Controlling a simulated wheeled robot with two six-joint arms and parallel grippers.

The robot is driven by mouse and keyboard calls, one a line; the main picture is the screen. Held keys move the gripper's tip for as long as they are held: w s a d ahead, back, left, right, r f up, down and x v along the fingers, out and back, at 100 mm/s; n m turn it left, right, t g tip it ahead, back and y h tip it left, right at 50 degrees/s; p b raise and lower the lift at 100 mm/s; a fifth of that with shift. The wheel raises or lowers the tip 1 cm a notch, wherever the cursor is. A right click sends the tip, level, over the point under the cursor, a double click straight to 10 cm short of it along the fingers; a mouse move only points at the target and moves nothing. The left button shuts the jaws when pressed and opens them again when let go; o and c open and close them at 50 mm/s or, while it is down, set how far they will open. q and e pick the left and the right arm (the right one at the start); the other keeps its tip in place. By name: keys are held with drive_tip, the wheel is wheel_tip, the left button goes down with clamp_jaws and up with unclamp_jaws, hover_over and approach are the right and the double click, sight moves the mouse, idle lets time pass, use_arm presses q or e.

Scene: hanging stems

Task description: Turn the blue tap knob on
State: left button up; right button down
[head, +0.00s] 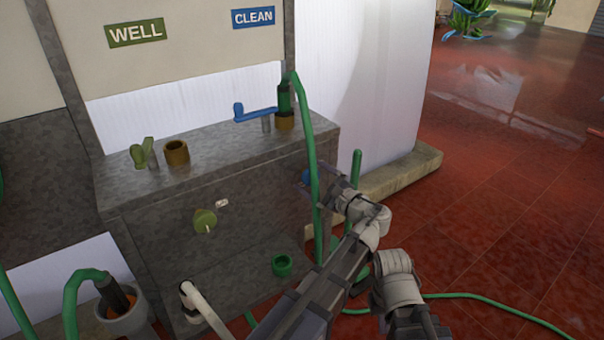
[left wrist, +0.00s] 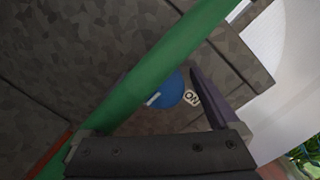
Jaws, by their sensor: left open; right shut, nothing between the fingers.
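The blue tap knob (head: 306,177) is on the front face of the grey stone block, partly hidden by the green hose and my left gripper (head: 309,188). My left gripper is open at the knob. In the left wrist view, the round blue knob (left wrist: 174,90) shows behind the hose. A white mark is visible on its side away from the ON label (left wrist: 191,98). I cannot tell whether the fingers touch the knob. My right gripper is not in view; only part of that arm shows.
The green hose (head: 308,130) hangs from the spout below the CLEAN sign (head: 253,17), and it crosses close before the left wrist camera (left wrist: 145,85). A green knob (head: 205,220) is on the stone block (head: 150,220). Red floor (head: 500,200) lies open at right.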

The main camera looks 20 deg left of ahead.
use_arm(q)
drive_tip(key=c, duration=1.3)
